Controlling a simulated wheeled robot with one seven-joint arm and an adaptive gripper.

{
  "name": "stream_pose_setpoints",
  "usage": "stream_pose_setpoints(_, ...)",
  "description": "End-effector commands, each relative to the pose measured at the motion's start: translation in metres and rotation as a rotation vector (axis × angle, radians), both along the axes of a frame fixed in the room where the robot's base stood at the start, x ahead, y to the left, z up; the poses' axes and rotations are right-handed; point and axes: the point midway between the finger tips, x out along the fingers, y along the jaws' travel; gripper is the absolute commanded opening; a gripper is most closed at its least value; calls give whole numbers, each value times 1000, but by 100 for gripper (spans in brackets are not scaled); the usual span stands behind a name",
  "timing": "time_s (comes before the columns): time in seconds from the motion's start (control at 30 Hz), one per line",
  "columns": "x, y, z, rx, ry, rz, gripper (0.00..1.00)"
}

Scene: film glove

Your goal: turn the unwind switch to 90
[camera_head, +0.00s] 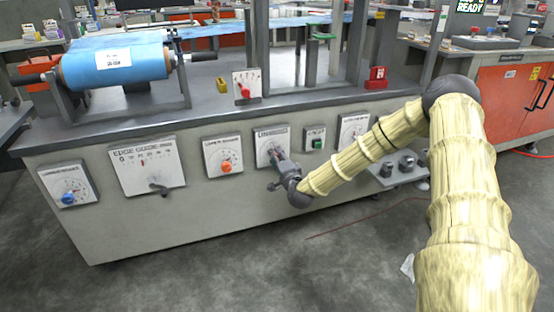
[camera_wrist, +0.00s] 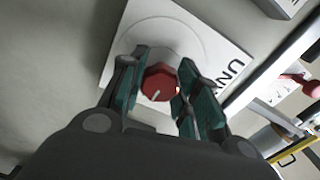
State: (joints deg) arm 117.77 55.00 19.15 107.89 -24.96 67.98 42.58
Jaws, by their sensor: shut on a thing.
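The unwind switch is a red knob (camera_wrist: 160,82) with a white pointer mark, on a white dial plate (camera_wrist: 222,52) lettered "UN..." in the wrist view. In the head view its plate (camera_head: 265,135) is in the middle of the machine's front panel. My gripper (camera_wrist: 159,84) has its green-padded fingers on both sides of the knob and is shut on it. In the head view my gripper (camera_head: 275,163) reaches the plate from the lower right and hides most of the knob. The pointer mark points down and slightly left in the wrist picture. The scale numbers cannot be read.
A plate with an orange knob (camera_head: 226,167) is left of the unwind plate. A green button (camera_head: 318,143) is to its right. A shelf with dark round parts (camera_head: 407,162) juts out below my arm. A red-handled lever (camera_head: 244,91) is above. The floor in front is mostly clear.

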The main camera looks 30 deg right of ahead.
Motion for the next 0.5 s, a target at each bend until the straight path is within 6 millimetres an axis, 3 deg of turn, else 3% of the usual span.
stream_pose_setpoints(0.4, -1, -1, -2, 7, 1, -1, 8)
stream_pose_setpoints(0.43, -1, -1, -2, 7, 1, -1, 35)
stream_pose_setpoints(0.5, -1, -1, -2, 7, 1, -2, 48)
